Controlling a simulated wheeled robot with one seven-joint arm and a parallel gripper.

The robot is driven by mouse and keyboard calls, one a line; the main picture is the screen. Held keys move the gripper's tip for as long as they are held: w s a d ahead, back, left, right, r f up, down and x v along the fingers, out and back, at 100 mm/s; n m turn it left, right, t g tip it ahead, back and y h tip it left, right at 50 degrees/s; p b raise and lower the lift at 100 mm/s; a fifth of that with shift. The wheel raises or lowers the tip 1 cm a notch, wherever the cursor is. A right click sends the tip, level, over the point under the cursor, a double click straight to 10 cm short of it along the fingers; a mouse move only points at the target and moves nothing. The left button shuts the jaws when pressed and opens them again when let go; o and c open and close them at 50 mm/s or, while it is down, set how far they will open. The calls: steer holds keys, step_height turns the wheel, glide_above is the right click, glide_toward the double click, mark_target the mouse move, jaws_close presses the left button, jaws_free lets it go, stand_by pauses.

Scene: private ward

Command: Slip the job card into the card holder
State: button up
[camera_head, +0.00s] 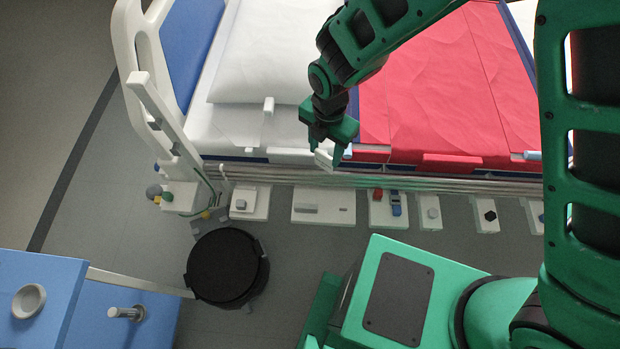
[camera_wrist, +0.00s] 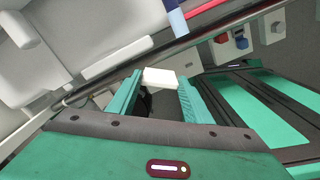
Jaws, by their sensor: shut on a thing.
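The white job card (camera_head: 323,161) is held between the fingertips of my gripper (camera_head: 327,148), in front of the bed's near side. In the wrist view, my green fingers (camera_wrist: 161,96) grip the white card (camera_wrist: 160,78), which sticks out past the tips. Its far end looks free and touches nothing that I can make out. A wide white plate (camera_head: 322,207) with a raised grey bar and a small dark slot lies below the gripper in the head view. It may be the card holder, but I cannot tell for sure.
Several white plates with small fittings line the bed rail, including one with red and blue parts (camera_head: 388,208). The bed has a red blanket (camera_head: 440,90). A round black stool (camera_head: 227,267) and a blue cabinet (camera_head: 60,300) stand at lower left.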

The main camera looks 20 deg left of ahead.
steer(key=s+a+f+n, duration=0.2)
steer(key=s+n, duration=0.4)
steer(key=s, duration=0.2)
steer(key=shift+s+f+n, duration=0.3)
steer(key=shift+f+n, duration=0.05)
steer(key=shift+n, duration=0.05)
steer(key=shift+w+a+f, duration=0.1)
steer(key=shift+f, duration=2.7)
steer(key=shift+f, duration=0.55)
steer(key=shift+f, duration=0.35)
steer(key=shift+f, duration=0.2)
